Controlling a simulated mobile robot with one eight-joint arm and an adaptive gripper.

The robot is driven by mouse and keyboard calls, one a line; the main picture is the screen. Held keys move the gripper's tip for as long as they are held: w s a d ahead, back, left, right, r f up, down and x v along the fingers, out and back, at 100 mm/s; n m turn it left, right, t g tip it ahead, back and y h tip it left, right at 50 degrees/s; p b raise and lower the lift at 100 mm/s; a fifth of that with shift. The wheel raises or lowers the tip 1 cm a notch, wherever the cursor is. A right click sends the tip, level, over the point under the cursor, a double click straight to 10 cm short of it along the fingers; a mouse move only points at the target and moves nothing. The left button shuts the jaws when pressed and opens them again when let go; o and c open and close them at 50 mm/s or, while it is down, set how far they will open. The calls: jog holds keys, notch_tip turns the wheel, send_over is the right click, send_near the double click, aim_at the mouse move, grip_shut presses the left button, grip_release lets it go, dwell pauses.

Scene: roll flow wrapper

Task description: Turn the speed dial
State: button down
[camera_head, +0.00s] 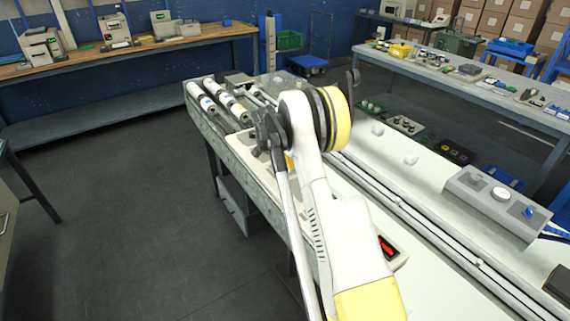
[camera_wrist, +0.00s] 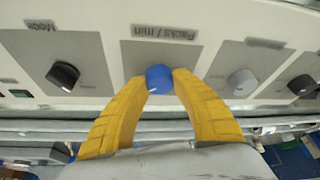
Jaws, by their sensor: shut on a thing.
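The speed dial is a round blue knob (camera_wrist: 159,79) on a grey panel plate labelled "Packs / min", which reads upside down in the wrist view. My gripper (camera_wrist: 160,84) has two yellow fingers, one on each side of the blue knob, and is shut on it. The knob's face shows between the fingertips. In the head view my white and yellow arm reaches over the machine, and the gripper and this knob cannot be made out behind it.
A black knob (camera_wrist: 63,76) labelled "Mode" is left of the blue knob in the wrist view. A grey knob (camera_wrist: 242,82) and another black knob (camera_wrist: 302,85) are to the right. A grey control box (camera_head: 497,203) stands at the right in the head view.

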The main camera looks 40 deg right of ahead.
jog(key=shift+m, duration=0.3)
jog(key=c, duration=1)
grip_release()
jog(key=v, duration=1.2)
jog(key=shift+w, duration=0.15)
